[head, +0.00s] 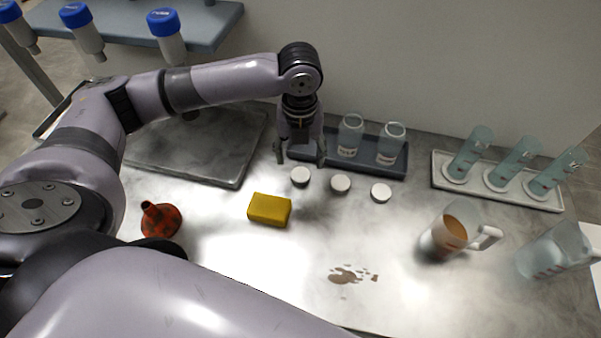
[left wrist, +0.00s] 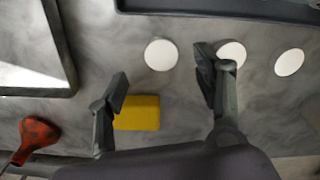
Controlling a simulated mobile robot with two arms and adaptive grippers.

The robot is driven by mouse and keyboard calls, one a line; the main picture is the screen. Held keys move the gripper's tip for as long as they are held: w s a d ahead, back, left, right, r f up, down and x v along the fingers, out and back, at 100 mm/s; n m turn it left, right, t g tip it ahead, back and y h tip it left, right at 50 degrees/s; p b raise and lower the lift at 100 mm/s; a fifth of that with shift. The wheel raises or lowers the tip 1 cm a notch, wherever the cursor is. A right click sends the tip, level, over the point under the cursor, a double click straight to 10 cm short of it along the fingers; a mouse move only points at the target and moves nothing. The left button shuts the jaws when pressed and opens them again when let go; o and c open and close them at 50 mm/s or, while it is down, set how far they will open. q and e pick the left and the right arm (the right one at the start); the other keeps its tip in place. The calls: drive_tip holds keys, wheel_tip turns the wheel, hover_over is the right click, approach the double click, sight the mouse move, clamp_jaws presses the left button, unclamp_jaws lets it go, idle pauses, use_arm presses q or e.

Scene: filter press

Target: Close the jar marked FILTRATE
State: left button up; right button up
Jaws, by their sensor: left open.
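Two clear jars with small labels, a left one (head: 350,136) and a right one (head: 391,144), stand uncovered in a dark tray (head: 373,171). The labels are too small to read, so I cannot tell which says FILTRATE. My gripper hides the tray's left part. Three white lids, left (head: 300,176), middle (head: 341,183) and right (head: 381,192), lie in front of the tray. My left gripper (head: 301,158) is open, pointing down above the left lid. In the left wrist view the left lid (left wrist: 161,54) lies ahead between the fingers, and one finger partly covers the middle lid (left wrist: 231,55).
A yellow sponge (head: 269,209) and an orange-red funnel (head: 161,220) lie left. A brown spill (head: 345,275) is in front. A grey slab (head: 190,155) lies behind left.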

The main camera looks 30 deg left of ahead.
sight(301, 175)
use_arm(q)
drive_tip(key=shift+f, duration=0.3)
drive_tip(key=shift+s+d+f+p, duration=0.1)
drive_tip(key=shift+f+p, duration=0.15)
drive_tip(key=shift+f, duration=1.05)
drive_tip(key=shift+s+d+f+p, duration=0.1)
drive_tip(key=shift+f+p, duration=0.1)
drive_tip(key=shift+f, duration=1.1)
drive_tip(key=shift+c, duration=0.3)
drive_tip(key=c, duration=0.8)
drive_tip(key=shift+o, duration=0.2)
drive_tip(key=shift+r, duration=0.1)
wheel_tip(301, 175, up, 20)
drive_tip(key=shift+b, duration=0.3)
